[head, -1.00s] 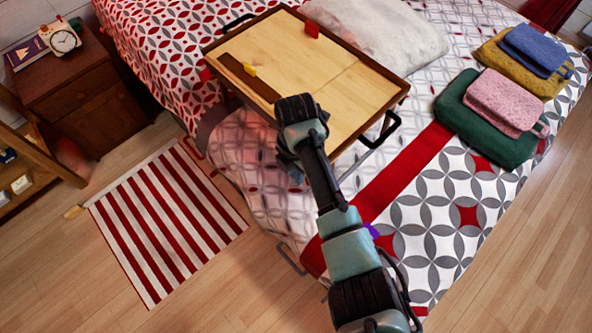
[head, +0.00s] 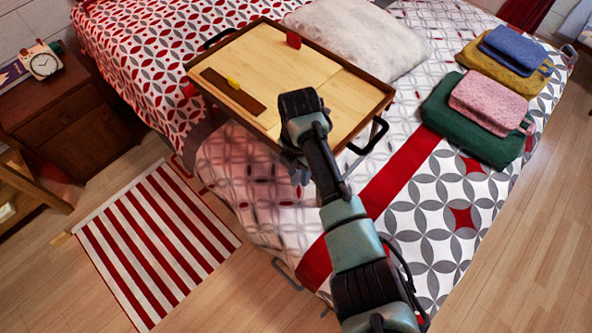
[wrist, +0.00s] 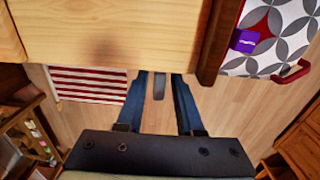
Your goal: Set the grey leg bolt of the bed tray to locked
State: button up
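The bed tray (head: 320,72) stands on the bed, a pale wooden top with a dark rim and black side handles. A red tab (head: 293,40) and a yellow tab (head: 233,83) sit on its top. My gripper (wrist: 160,76) is open, its two blue fingers apart below the tray's wooden edge (wrist: 120,35) in the wrist view. A small grey piece (wrist: 159,86), possibly the leg bolt, shows between the fingers, with no clear contact. Its setting cannot be read.
A white pillow (head: 360,38) lies behind the tray. Folded cloths (head: 470,130) lie on the bed at right. A nightstand (head: 75,125) with a clock (head: 43,64) stands at left. A striped rug (head: 155,240) covers the floor beside the bed.

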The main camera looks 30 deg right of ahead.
aim_at(298, 173)
jog(key=shift+o, duration=0.5)
jog(key=shift+a, duration=0.1)
notch_tip(298, 173, up, 13)
dwell(0.6)
